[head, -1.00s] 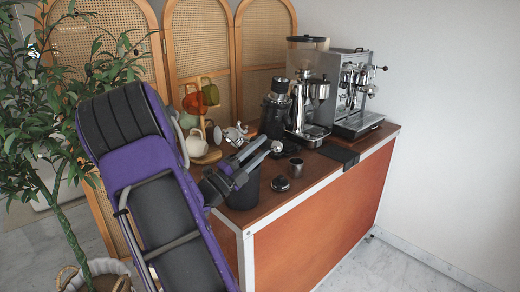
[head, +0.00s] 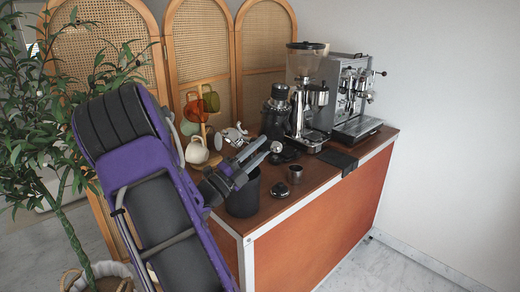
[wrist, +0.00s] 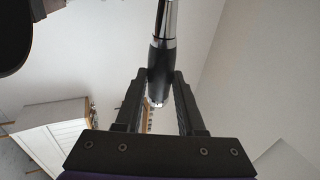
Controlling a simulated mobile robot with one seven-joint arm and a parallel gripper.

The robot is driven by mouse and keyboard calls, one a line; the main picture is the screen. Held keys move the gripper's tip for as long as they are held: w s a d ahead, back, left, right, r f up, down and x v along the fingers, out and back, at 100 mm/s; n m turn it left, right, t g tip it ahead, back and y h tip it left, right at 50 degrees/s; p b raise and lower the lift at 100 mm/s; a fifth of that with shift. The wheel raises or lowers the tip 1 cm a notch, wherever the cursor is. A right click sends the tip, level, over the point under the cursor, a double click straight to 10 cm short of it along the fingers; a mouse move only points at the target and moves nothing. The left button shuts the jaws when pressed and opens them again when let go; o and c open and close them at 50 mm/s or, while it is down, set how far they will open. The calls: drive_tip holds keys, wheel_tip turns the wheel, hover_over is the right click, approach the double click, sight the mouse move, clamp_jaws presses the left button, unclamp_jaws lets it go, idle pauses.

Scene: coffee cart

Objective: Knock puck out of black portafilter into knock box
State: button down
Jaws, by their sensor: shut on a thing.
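My gripper (wrist: 160,78) is shut on the black handle of the portafilter (wrist: 162,55) in the wrist view. The handle stands between the two fingers, and its chrome part runs up out of the top edge. The portafilter's basket and puck cannot be made out. In the head view my gripper (head: 261,152) is above the knock box (head: 243,196), a dark cylinder near the counter's left front corner. The fingers point right, beyond the box's opening. The box's inside is hidden.
On the wooden counter (head: 318,176) are a small metal cup (head: 295,174), a dark round piece (head: 279,187), a grinder (head: 306,100) and an espresso machine (head: 355,95). A mug stand (head: 207,128) is behind my gripper. Free room lies along the front.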

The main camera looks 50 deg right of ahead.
wheel_tip(320, 180, down, 5)
drive_tip(key=b, duration=0.1)
wheel_tip(320, 180, up, 5)
drive_tip(key=shift+p, duration=1.05)
drive_tip(key=shift+r, duration=0.15)
drive_tip(key=shift+r, duration=2.55)
